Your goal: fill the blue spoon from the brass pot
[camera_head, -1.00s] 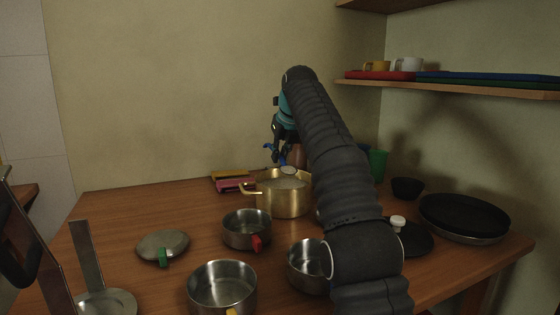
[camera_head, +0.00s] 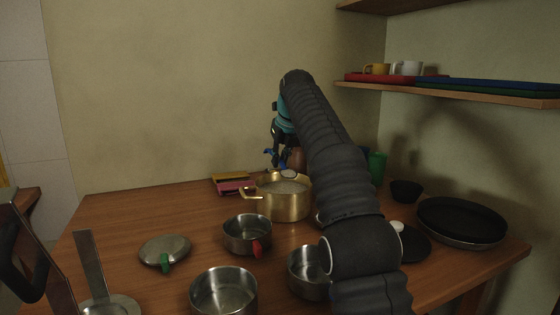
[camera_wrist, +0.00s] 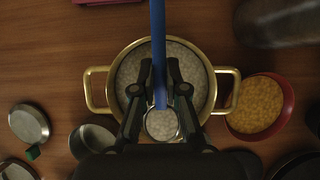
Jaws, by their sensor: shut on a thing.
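The brass pot (camera_head: 290,208) stands on the table in the head view, with pale grainy stuff inside. In the wrist view, the brass pot (camera_wrist: 216,92) lies below my gripper, its two loop handles left and right. My gripper (camera_wrist: 160,84) is shut on the blue spoon (camera_wrist: 158,40), whose handle runs between the fingers. The spoon's round bowl (camera_wrist: 161,124) shows over the near part of the pot, with pale grainy stuff in it. Whether the bowl touches the pot's contents cannot be told. In the head view, my gripper (camera_head: 279,157) is above the pot's back.
A red bowl (camera_wrist: 287,104) of yellow grains sits right of the pot in the wrist view. Steel pots (camera_head: 247,233) (camera_head: 223,291) and a lid (camera_head: 165,250) stand in front. A green cup (camera_head: 377,167) and black pan (camera_head: 462,221) are at right, below a shelf (camera_head: 450,94).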

